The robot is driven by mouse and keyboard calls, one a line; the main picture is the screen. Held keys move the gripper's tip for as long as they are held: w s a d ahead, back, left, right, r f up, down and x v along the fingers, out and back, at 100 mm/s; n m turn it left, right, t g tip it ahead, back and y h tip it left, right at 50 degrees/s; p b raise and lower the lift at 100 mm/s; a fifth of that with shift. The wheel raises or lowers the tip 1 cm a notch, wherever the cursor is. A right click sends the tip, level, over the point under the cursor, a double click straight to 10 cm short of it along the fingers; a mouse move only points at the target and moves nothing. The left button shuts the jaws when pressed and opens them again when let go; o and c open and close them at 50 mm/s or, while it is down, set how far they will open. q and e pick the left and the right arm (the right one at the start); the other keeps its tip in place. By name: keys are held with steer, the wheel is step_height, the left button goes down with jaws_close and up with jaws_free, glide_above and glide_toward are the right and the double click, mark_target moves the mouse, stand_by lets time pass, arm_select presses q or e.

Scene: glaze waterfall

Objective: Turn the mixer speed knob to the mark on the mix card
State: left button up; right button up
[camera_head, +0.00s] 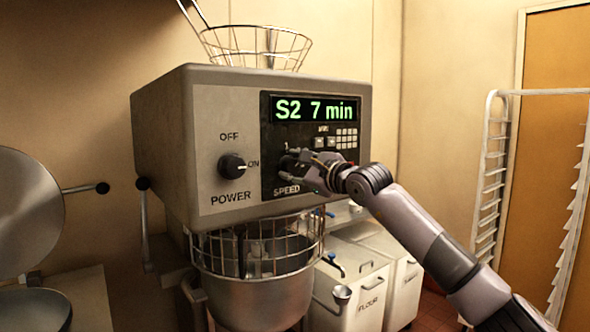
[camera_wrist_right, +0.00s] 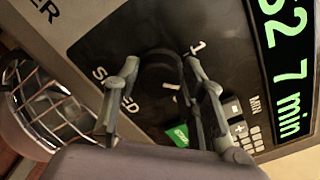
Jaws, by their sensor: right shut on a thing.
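The mixer's black speed knob (camera_wrist_right: 160,80) sits on the dark control panel (camera_head: 268,140) above the SPEED label. My right gripper (camera_head: 296,166) reaches in from the right and mostly hides the knob in the head view. In the right wrist view the gripper's two fingers (camera_wrist_right: 160,65) are shut around the knob, one on each side. A "1" is printed beside the knob; the knob's exact setting is hard to read. The display (camera_head: 315,109) reads "S2 7 min" in green. I cannot make out a separate mix card. My left gripper is not in view.
The power knob (camera_head: 232,165) is left of the panel, near ON. A green button (camera_wrist_right: 178,135) is close to the fingers. The wire guard and bowl (camera_head: 255,285) hang below. Flour bins (camera_head: 365,295) and a rack (camera_head: 490,170) stand to the right.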

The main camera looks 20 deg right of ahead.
steer(key=o, duration=1.1)
steer(key=v, duration=1.2)
